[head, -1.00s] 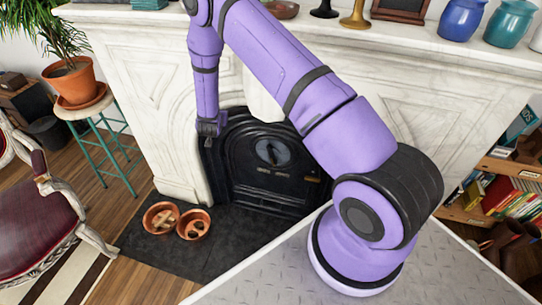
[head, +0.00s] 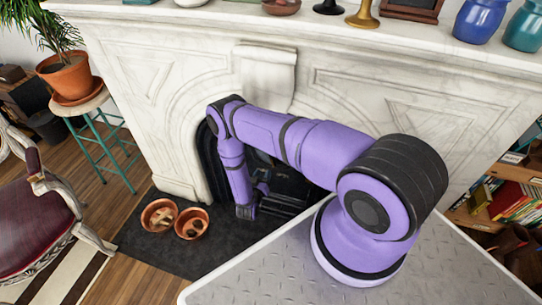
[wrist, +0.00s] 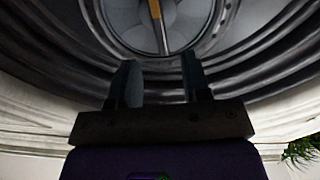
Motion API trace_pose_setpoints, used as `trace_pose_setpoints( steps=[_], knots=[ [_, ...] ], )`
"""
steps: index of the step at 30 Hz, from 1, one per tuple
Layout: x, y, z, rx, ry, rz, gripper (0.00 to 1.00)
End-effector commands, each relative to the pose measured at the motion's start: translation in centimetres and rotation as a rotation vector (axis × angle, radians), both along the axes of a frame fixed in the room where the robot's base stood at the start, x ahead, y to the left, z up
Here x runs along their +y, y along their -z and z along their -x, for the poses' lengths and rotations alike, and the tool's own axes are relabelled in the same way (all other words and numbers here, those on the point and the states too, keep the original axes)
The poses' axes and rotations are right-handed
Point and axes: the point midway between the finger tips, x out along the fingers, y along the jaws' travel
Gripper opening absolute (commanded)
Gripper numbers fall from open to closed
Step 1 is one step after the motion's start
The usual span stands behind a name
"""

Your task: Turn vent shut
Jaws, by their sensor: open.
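The vent (wrist: 190,18) is a round grey disc in the black fireplace front, at the top of the wrist view. A raised bar (wrist: 158,25) with a yellow stripe runs across it, nearly upright in that picture. My gripper (wrist: 159,78) is open and empty, its two dark fingers apart below the lower end of the bar. The gap lines up roughly with the bar. I cannot tell how far the fingertips are from it. In the head view my arm hides the vent, and my gripper (head: 264,189) is low in front of the fireplace.
The black fireplace insert (head: 207,163) sits in a white marble surround (head: 180,100). Two copper bowls (head: 175,219) stand on the dark hearth (head: 185,258), left of my arm. A plant on a teal stool (head: 95,145) and a red chair (head: 45,210) are farther left.

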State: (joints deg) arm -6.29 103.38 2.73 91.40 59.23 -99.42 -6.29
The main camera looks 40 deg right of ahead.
Motion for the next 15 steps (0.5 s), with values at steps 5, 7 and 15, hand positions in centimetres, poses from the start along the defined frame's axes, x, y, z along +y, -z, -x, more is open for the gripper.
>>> trace_pose_setpoints(
  steps=[5, 7, 15],
  knots=[
    [-1.1, 0.1, -0.4, -0.003, 0.005, 0.009, 0.44],
    [-1.9, 0.1, -1.1, -0.003, 0.005, 0.007, 0.44],
    [-5.7, 0.1, -4.0, -0.003, 0.004, 0.007, 0.44]
  ],
)
